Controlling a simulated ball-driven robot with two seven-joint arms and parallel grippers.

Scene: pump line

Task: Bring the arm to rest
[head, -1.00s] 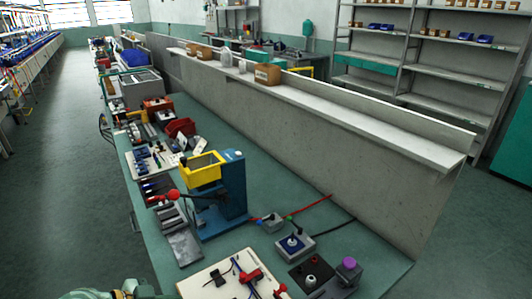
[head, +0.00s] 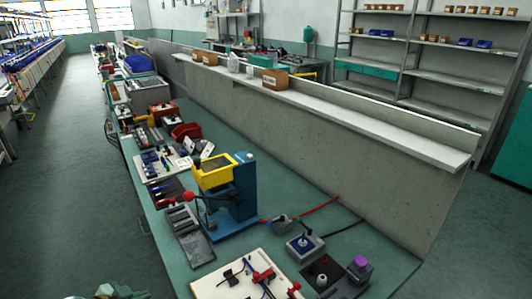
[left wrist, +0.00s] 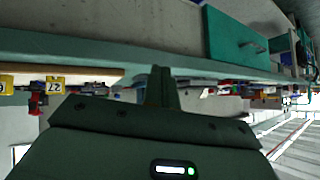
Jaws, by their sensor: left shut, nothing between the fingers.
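My left gripper (left wrist: 160,85) shows in the left wrist view, with its fingers together and nothing between them. It is beside the edge of a green bench top (left wrist: 130,48), clear of the things there. In the head view only a small green part of my left arm (head: 118,292) shows at the bottom left edge, beside the workbench; the fingertips cannot be made out there. My right gripper is in neither view.
The workbench (head: 290,205) carries a blue press with a yellow bin (head: 213,173), a white board (head: 235,280) with parts, and a grey switch box (head: 305,246). A grey partition with a shelf (head: 350,125) stands behind. The floor (head: 70,200) at left is clear.

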